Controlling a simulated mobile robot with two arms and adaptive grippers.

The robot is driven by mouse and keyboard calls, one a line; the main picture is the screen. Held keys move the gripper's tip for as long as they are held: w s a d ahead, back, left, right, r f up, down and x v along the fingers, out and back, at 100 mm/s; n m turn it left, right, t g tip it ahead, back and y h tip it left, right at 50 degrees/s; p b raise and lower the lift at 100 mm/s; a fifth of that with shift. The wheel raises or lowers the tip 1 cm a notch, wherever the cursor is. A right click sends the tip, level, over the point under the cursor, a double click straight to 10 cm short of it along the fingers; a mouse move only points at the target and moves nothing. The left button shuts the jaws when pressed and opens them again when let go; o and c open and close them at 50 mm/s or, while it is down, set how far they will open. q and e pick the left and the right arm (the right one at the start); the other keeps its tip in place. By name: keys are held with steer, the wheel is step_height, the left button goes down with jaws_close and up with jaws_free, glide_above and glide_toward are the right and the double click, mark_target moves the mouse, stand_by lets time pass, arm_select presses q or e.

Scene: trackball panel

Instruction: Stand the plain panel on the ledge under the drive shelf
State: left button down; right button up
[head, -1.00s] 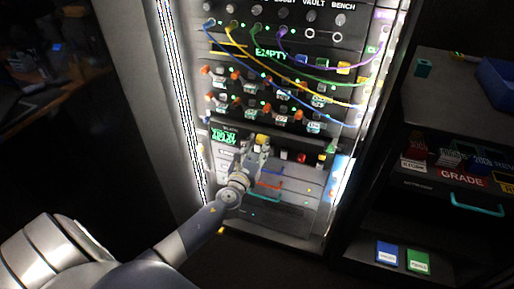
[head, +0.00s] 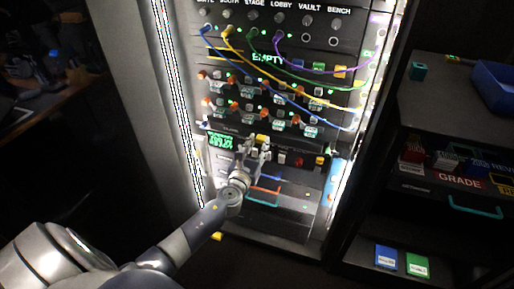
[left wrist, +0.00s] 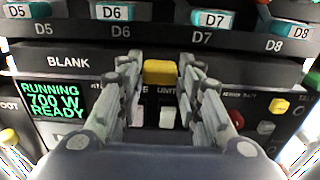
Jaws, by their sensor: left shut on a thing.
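The plain panel (left wrist: 68,63), a dark strip marked BLANK, lies across the left wrist view just below the drive shelf (left wrist: 160,33) with drives D5 to D8. A yellow tab (left wrist: 160,72) sits at its middle. My left gripper (left wrist: 160,85) is shut on the panel by this tab, with one finger on each side. In the head view the left gripper (head: 259,146) is at the rack front, below the lower drive row (head: 255,115). The ledge is hidden; I cannot tell if the panel touches it. My right gripper is out of view.
Below the panel are a green-lettered screen (left wrist: 53,103), a red button (left wrist: 236,119) and a yellow knob (left wrist: 279,105). Cables (head: 300,84) hang across the rack above. A dark shelf unit (head: 420,115) with a blue bin (head: 500,88) stands at the right.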

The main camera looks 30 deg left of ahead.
arm_select(q)
steer(key=shift+x, duration=1.15)
steer(key=c, duration=1.1)
jaws_free()
steer(key=shift+o, duration=0.2)
steer(key=shift+f, duration=0.1)
steer(key=shift+s, duration=0.2)
steer(key=shift+s+d, duration=0.1)
steer(key=shift+s, duration=0.25)
steer(key=v, duration=1.2)
steer(key=s+d+r+m+h+p, duration=0.2)
steer(key=s+d+r+h, duration=0.1)
steer(key=s+d+r, duration=0.6)
steer(key=s+d, duration=0.3)
steer(key=d, duration=0.1)
